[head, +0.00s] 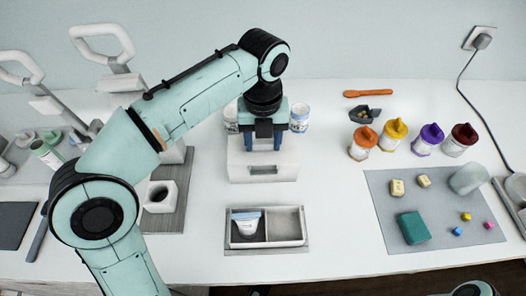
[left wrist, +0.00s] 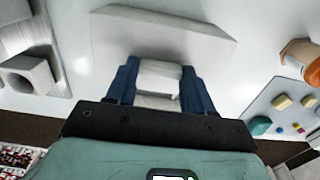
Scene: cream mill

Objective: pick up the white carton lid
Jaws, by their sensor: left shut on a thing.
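The white carton lid (left wrist: 160,38) is a pale, wide piece with a raised block (left wrist: 158,82) that sits between my left gripper's blue fingers. My left gripper (left wrist: 158,88) is shut on this block, with a finger against each side. In the head view, my left gripper (head: 263,146) points down over the white boxy piece (head: 240,170), which has a dark slot in its front. My wrist and fingers hide part of its top. I cannot tell whether the lid is clear of what lies under it. My right gripper is not in view.
A two-part white tray (head: 288,243) with a small tub (head: 247,224) stands in front. Jars (head: 299,118) stand behind the gripper. Colored bottles (head: 395,135) and a grey mat (head: 378,187) with small items are at right. A white hollow block (head: 160,196) is at left.

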